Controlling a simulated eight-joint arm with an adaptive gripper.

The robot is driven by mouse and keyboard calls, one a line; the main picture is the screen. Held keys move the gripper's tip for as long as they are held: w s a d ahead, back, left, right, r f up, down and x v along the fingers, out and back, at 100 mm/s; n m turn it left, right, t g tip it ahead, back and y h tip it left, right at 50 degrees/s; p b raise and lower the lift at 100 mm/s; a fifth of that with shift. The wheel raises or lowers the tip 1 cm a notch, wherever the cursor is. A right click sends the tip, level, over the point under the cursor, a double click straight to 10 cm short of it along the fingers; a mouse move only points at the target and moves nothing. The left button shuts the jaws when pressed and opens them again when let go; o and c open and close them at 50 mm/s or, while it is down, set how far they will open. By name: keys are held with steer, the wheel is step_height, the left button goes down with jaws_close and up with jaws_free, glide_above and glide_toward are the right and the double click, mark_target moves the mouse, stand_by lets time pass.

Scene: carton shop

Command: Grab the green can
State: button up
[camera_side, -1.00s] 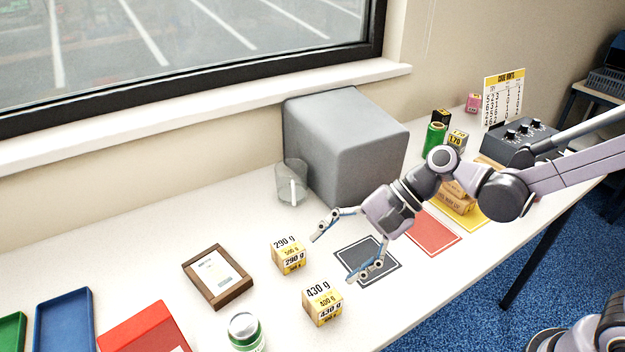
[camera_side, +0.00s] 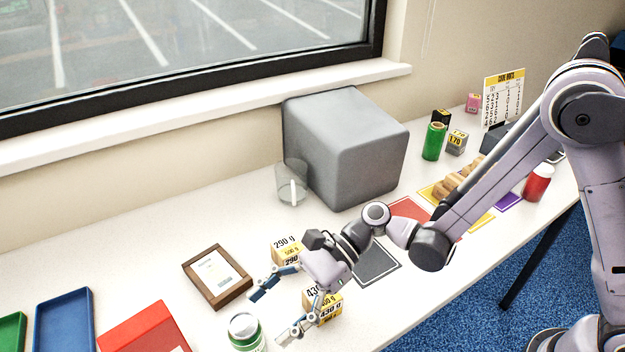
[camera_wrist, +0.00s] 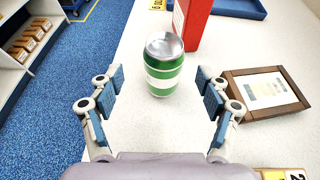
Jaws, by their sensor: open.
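The green can (camera_wrist: 164,72), green and white with a silver lid, stands upright on the white table in the wrist view. In the side view the green can (camera_side: 245,333) is at the bottom edge, partly cut off. My gripper (camera_side: 272,314) is open and low over the table, just to the right of and behind the can. In the wrist view the can stands ahead of my gripper (camera_wrist: 161,90), roughly centred between the spread blue-padded fingers. Nothing is between the fingers, and I see no contact with the can.
Yellow weight boxes, 290 g (camera_side: 287,250) and 430 g (camera_side: 329,306), stand close by my gripper. A wooden frame (camera_side: 218,277) lies behind the can. A red box (camera_wrist: 192,22) stands just beyond it. A green cylinder (camera_side: 433,142) stands far back. The left table edge drops to blue floor.

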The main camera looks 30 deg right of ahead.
mark_target(244, 331)
steer(key=shift+r+x, duration=0.1)
steer(key=shift+x, duration=1.3)
steer(key=shift+r+x, duration=0.15)
steer(key=shift+x, duration=1.25)
steer(key=shift+w+a, duration=0.15)
steer(key=shift+w, duration=0.1)
steer(key=c, duration=0.9)
